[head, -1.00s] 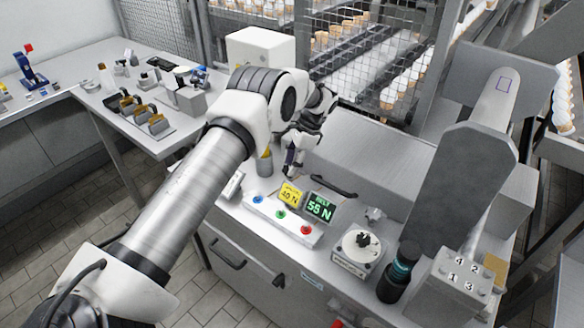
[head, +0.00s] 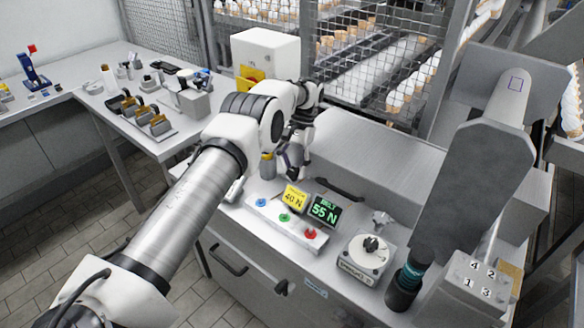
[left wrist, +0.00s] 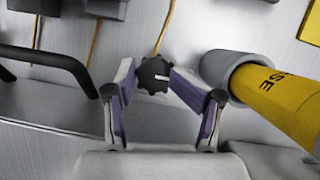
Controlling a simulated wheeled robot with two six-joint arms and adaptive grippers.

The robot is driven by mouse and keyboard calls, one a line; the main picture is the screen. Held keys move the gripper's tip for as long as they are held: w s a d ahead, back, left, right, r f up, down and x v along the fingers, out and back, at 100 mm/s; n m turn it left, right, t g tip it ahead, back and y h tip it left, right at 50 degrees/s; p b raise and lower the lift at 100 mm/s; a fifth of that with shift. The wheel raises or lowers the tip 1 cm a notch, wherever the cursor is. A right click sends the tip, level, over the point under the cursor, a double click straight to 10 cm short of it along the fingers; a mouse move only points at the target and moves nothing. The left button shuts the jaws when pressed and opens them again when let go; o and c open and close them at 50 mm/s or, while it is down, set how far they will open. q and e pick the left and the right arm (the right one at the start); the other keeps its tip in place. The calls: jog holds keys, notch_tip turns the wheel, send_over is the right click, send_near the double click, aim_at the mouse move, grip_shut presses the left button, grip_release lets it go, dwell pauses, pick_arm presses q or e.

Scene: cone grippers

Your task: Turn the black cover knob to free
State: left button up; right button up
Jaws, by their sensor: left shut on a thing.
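The black cover knob (left wrist: 153,75) shows in the left wrist view as a small scalloped knob with a white mark pointing to the right. My left gripper (left wrist: 151,70) has its two fingers on either side of the knob, shut on it. In the head view my left gripper (head: 290,166) reaches down to the back of the grey bench, and the knob is hidden there. My right gripper is not in view.
A yellow cylinder (left wrist: 272,97) in a grey sleeve stands close right of the fingers; a black handle (left wrist: 45,58) is at left. In the head view, a button strip (head: 283,223), displays (head: 324,210) and a white dial unit (head: 368,256) stand in front.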

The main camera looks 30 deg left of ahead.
aim_at(294, 171)
pick_arm(q)
jog(key=shift+s+d+f, duration=0.1)
jog(key=shift+d+f, duration=0.15)
dwell(0.3)
jog(key=o, duration=0.7)
jog(key=shift+d, duration=0.1)
jog(key=shift+c, duration=0.2)
jog(key=shift+d+r, duration=0.1)
jog(key=shift+r, duration=0.1)
notch_tip(294, 171, up, 10)
jog(key=shift+w+a+n, duration=0.2)
jog(key=shift+n, duration=0.1)
jog(key=shift+r, duration=0.1)
